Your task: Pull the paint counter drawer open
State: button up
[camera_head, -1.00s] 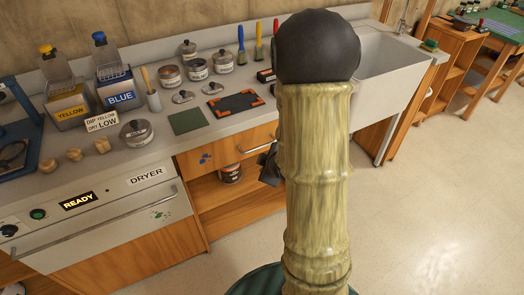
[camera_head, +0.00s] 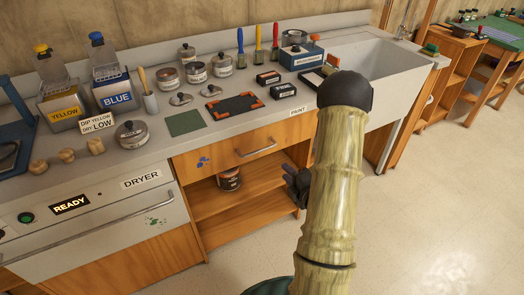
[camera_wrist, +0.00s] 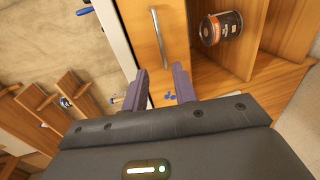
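The drawer (camera_head: 222,153) is a wooden front under the grey counter, with a metal bar handle (camera_head: 257,147) and blue paint marks. It looks flush with the counter, so shut. A label above its right end (camera_head: 298,111) seems to read PAINT or PRINT. My gripper (camera_head: 297,184) is to the right of the handle and below it, in front of the open shelves, partly hidden by my arm. In the wrist view my gripper (camera_wrist: 159,70) is open and empty. The handle (camera_wrist: 159,38) lies ahead, between the lines of the two fingers, apart from them.
A paint can (camera_head: 229,178) stands on the shelf below the drawer. The dryer (camera_head: 110,212), showing READY, is to the left. A sink (camera_head: 375,75) is at the right. Cans, brushes and a black-and-orange tray (camera_head: 235,105) stand on the counter. The floor at right is clear.

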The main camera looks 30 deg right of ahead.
aim_at(262, 150)
jog(key=shift+w, duration=0.1)
jog(key=p+x, duration=0.1)
jog(key=x, duration=1.6)
jog(key=shift+w, duration=0.25)
jog(key=shift+a, duration=0.1)
grip_shut()
